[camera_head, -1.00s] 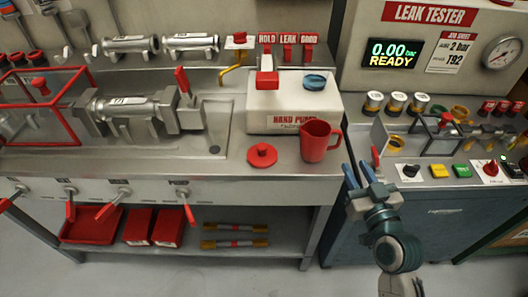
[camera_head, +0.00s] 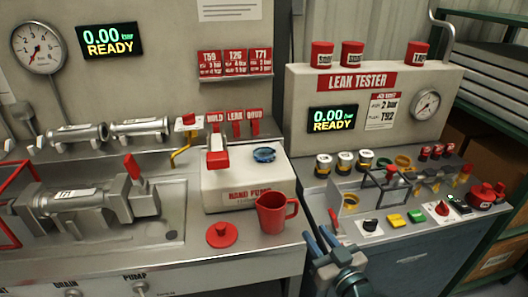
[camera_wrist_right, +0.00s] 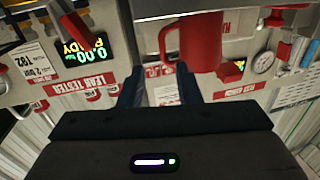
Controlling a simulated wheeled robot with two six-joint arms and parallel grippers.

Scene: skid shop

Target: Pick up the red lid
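The red lid (camera_head: 222,234) is a flat disc with a knob on top. It lies on the metal bench near its front edge, left of the red jug (camera_head: 271,214). The jug stands upright with its handle to the right. My right gripper (camera_head: 323,240) is in front of the gap between bench and leak tester, right of the jug and well apart from the lid. In the right wrist view its two blue fingers (camera_wrist_right: 160,84) are spread with nothing between them; the jug (camera_wrist_right: 190,42) shows beyond them. I cannot make out the lid there. My left gripper is not in view.
The hand pump box (camera_head: 240,183) stands behind the lid and jug. A metal cylinder fixture (camera_head: 75,203) is on the left of the bench. The leak tester counter (camera_head: 400,215) at the right holds buttons, knobs and small parts.

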